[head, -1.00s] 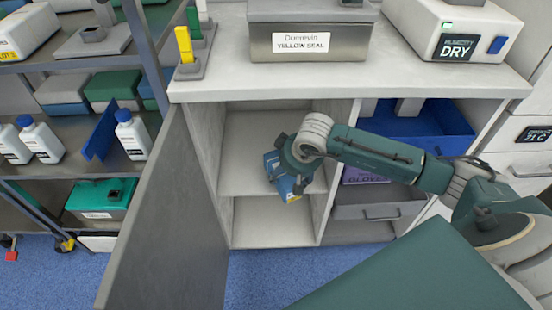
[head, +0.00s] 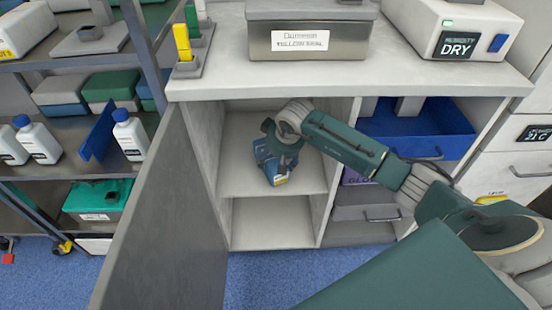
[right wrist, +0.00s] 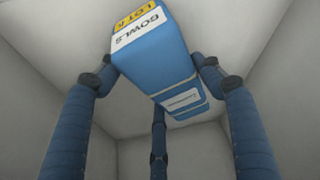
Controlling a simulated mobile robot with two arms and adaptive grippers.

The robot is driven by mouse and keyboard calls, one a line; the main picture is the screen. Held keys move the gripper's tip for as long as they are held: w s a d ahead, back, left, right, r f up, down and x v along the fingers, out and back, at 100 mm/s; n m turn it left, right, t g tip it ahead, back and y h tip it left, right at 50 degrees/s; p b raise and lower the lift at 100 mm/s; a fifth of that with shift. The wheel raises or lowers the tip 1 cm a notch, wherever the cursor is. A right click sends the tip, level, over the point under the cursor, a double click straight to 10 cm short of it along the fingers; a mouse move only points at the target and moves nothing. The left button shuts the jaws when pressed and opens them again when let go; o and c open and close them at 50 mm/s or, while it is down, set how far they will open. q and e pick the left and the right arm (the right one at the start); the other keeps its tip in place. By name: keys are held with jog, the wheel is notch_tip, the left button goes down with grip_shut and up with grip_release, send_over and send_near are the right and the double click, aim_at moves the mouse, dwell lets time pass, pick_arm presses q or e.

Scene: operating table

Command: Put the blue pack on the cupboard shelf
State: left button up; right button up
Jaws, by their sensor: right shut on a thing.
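The blue pack (head: 272,167) is in my right gripper (head: 275,164), inside the upper compartment of the open cupboard, over the shelf (head: 240,182). In the right wrist view the pack (right wrist: 172,68) shows a white "BOWLS" label and a yellow "LOT" label. The fingers of the gripper (right wrist: 160,82) are closed around its sides there. Whether the pack touches the shelf I cannot tell. My left gripper is not in view.
The grey cupboard door (head: 165,225) stands open on the left. A steel box (head: 310,42) and a white device (head: 462,28) stand on the counter. A blue bin (head: 420,130) is right of the compartment. A rack with bottles (head: 130,137) stands at the left.

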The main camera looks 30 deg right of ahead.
jog(key=o, duration=1.4)
jog(key=shift+c, duration=0.2)
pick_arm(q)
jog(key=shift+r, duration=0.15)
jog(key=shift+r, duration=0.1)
pick_arm(e)
jog(key=shift+s+r, duration=0.1)
jog(key=shift+r, duration=0.3)
jog(key=v, duration=0.1)
jog(key=p+v, duration=0.1)
jog(key=shift+s+r, duration=0.25)
jog(key=shift+s, duration=0.2)
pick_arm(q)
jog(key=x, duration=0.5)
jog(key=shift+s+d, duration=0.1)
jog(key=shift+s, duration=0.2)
pick_arm(e)
jog(key=s, duration=1.1)
jog(key=shift+s+a, duration=0.2)
jog(key=shift+a, duration=0.2)
jog(key=shift+f, duration=0.15)
